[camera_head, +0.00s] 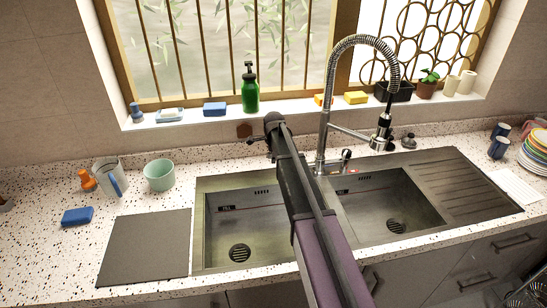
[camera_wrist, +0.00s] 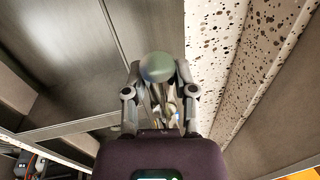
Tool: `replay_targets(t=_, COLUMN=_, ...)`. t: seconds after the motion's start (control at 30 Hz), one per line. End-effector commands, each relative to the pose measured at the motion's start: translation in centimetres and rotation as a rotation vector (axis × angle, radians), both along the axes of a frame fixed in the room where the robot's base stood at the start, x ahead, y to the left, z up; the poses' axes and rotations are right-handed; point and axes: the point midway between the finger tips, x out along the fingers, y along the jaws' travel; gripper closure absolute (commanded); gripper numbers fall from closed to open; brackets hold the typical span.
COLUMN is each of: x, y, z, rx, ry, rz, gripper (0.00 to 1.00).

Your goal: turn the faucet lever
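The chrome faucet (camera_head: 322,140) has a tall spring neck and stands behind the double sink. A short lever-like piece (camera_head: 346,155) with a reddish mark sits low at its right side. My gripper (camera_head: 268,146) is left of the faucet, over the back of the left basin, small and partly hidden by my arm. In the wrist view my gripper (camera_wrist: 159,68) has its two fingers apart. A rounded grey-green thing (camera_wrist: 157,67) shows between the fingertips; I cannot tell what it is or whether they touch it.
The left basin (camera_head: 222,230) and right basin (camera_head: 365,205) are empty. A green soap bottle (camera_head: 250,92) stands on the window sill behind my gripper. A mint cup (camera_head: 159,175) and a blue sponge (camera_head: 77,217) are on the left counter. Plates (camera_head: 536,150) are stacked at the right.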

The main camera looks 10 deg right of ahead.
Motion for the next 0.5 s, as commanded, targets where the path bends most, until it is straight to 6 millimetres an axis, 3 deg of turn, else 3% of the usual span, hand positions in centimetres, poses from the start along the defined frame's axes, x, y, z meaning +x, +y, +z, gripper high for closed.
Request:
replay_targets(t=0.03, x=0.23, y=0.11, z=0.05, rx=0.003, ry=-0.003, rz=0.001, gripper=0.48)
replay_targets(t=0.1, x=0.18, y=-0.02, z=0.04, rx=0.002, ry=-0.003, rz=-0.001, gripper=0.31)
replay_targets(t=0.5, x=0.03, y=-0.35, z=0.01, rx=-0.003, ry=0.000, rz=-0.003, gripper=0.31)
